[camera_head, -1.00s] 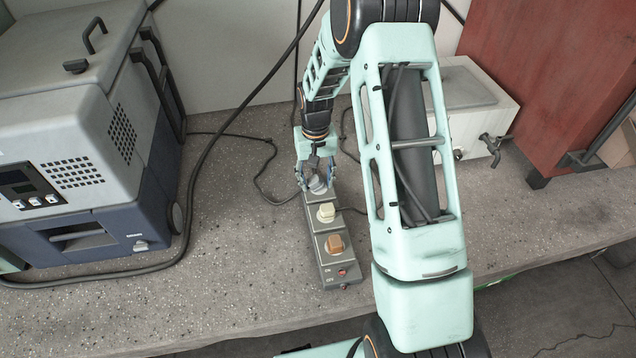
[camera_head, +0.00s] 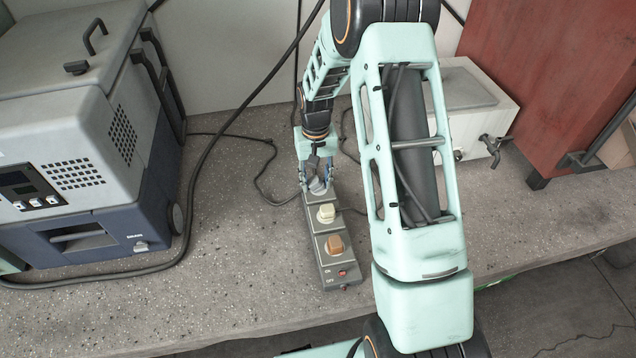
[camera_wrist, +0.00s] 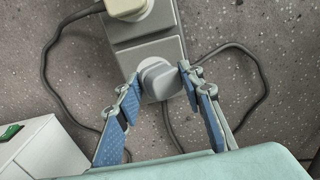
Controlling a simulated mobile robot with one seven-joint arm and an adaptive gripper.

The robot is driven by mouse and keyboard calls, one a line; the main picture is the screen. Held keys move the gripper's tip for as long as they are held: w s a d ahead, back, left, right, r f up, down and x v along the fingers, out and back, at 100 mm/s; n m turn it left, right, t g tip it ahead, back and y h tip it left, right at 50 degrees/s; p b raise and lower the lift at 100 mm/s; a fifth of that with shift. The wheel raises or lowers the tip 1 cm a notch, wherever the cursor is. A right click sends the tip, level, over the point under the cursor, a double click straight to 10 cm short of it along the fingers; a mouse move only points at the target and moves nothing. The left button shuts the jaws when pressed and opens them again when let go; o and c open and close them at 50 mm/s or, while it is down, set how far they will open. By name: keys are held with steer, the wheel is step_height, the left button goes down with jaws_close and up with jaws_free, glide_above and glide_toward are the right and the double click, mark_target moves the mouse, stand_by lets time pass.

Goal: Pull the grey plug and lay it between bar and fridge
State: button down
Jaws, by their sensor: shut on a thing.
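The grey plug (camera_wrist: 160,78) sits at the far end socket of the dark grey power bar (camera_head: 342,272), and only a little of it shows in the head view (camera_head: 318,187). My gripper (camera_head: 318,179) is shut on it, with blue-padded fingers on either side in the wrist view (camera_wrist: 158,80). I cannot tell whether the plug is lifted at all from its socket. The bar lies lengthwise on the bench, with a cream plug (camera_head: 326,212) in the middle and a brown plug (camera_head: 335,244) nearer. The grey and blue fridge (camera_head: 120,205) stands at the left.
The concrete bench (camera_head: 235,235) is bare between bar and fridge, apart from black cables (camera_head: 262,180) behind and a thick hose near the fridge. A white box with a tap (camera_head: 478,115) and a red cabinet (camera_head: 545,90) stand at the right.

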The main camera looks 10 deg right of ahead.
mark_target(316, 178)
steer(key=shift+r+p, duration=1.5)
steer(key=shift+r, duration=1.35)
